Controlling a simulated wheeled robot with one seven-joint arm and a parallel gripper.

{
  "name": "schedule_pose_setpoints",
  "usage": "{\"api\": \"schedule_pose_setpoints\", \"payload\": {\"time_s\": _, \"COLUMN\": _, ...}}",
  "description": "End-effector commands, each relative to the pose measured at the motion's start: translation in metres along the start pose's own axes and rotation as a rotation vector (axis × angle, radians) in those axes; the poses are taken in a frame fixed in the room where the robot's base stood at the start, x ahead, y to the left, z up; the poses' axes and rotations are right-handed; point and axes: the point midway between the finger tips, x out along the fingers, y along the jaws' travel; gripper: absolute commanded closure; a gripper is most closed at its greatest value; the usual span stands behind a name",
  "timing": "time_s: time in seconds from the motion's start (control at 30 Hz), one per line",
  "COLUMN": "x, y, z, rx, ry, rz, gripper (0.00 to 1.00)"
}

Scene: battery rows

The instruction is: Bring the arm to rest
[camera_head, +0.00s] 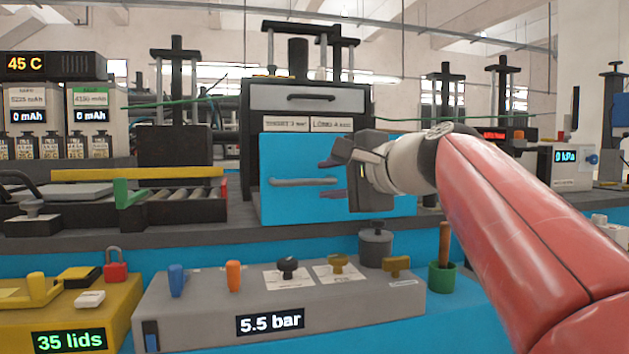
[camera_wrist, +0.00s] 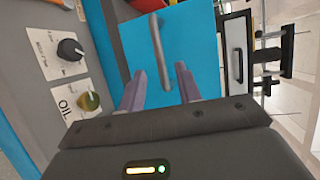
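My gripper (camera_head: 328,180) is in front of the blue panel (camera_head: 290,155) of the dark press-like machine, at the middle of the head view. Its two fingers are apart, with nothing held between them that I can see. The panel's long grey handle (camera_head: 290,182) runs sideways, and its right end overlaps the gap between the fingers. In the wrist view, the fingers of my gripper (camera_wrist: 160,78) point at the blue panel (camera_wrist: 190,40), and the handle (camera_wrist: 156,50) shows ahead between them. I cannot tell whether a finger touches it.
Below stands a grey control box (camera_head: 210,318) with several knobs and a "5.5 bar" display. A lidded grey pot (camera_head: 375,246) and a green cup (camera_head: 442,278) stand near my arm. A roller rack (camera_head: 180,208) is left. Open air lies above the control box.

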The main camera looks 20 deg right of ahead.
Motion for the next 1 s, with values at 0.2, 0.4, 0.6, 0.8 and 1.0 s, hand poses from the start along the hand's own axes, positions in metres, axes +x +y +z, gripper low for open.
{"api": "schedule_pose_setpoints", "payload": {"time_s": 0.2, "x": -0.012, "y": 0.0, "z": 0.0, "rx": 0.001, "ry": -0.001, "rz": 0.0, "gripper": 0.66}}
{"api": "schedule_pose_setpoints", "payload": {"time_s": 0.4, "x": -0.012, "y": 0.0, "z": 0.0, "rx": 0.0, "ry": -0.001, "rz": 0.001, "gripper": 0.66}}
{"api": "schedule_pose_setpoints", "payload": {"time_s": 0.6, "x": -0.015, "y": 0.024, "z": 0.013, "rx": -0.094, "ry": -0.001, "rz": 0.095, "gripper": 0.66}}
{"api": "schedule_pose_setpoints", "payload": {"time_s": 0.8, "x": -0.042, "y": 0.125, "z": 0.054, "rx": -0.477, "ry": -0.057, "rz": 0.417, "gripper": 0.66}}
{"api": "schedule_pose_setpoints", "payload": {"time_s": 1.0, "x": -0.093, "y": 0.238, "z": 0.082, "rx": -0.936, "ry": -0.214, "rz": 0.731, "gripper": 0.66}}
